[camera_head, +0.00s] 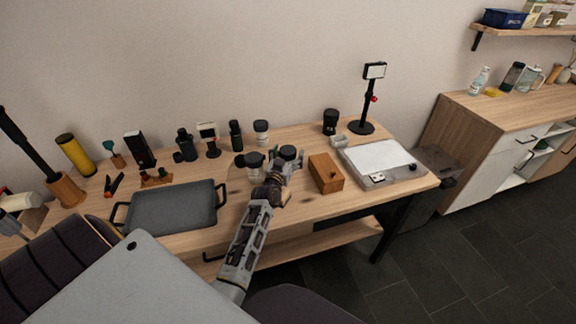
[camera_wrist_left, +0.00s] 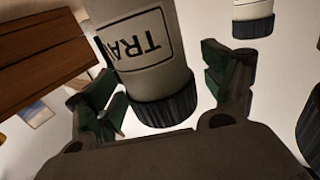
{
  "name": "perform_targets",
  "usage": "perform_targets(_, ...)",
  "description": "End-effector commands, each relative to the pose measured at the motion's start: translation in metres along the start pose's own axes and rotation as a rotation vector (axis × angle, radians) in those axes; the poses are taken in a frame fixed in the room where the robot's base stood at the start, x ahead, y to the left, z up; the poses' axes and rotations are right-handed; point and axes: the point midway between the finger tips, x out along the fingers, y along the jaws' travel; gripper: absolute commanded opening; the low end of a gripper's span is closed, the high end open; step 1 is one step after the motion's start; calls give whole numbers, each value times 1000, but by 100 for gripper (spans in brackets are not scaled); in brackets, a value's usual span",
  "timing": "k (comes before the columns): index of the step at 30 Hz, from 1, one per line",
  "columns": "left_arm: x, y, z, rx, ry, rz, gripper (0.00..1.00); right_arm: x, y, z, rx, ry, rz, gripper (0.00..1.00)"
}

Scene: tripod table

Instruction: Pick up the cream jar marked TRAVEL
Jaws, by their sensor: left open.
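The cream jar marked TRAVEL (camera_wrist_left: 158,45) fills the upper middle of the left wrist view, pale with a dark ribbed lid. Its label shows only the letters "TRA". In the head view, the dark lid (camera_head: 288,152) of a jar, apparently this one, shows just beyond my left gripper (camera_head: 284,166). In the left wrist view my left gripper (camera_wrist_left: 168,98) is open, one finger on each side of the jar; contact cannot be told. My right gripper is not in view.
A wooden box (camera_head: 326,174) stands close right of the left gripper. Another dark-lidded jar (camera_head: 254,161) is close on its left, and one more jar (camera_head: 261,131) stands behind. A grey tray (camera_head: 172,208) lies left, a white-topped device (camera_head: 380,158) right.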

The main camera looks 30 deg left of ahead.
Motion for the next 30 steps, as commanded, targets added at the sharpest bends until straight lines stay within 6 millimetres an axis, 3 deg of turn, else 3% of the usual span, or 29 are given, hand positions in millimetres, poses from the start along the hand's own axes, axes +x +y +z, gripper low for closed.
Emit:
perform_targets(9,0,0,0,0,0,0,83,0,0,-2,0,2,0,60)
perform_targets(24,0,0,0,0,-1,0,18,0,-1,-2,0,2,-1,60)
perform_targets(30,0,0,0,0,0,0,18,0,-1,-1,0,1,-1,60)
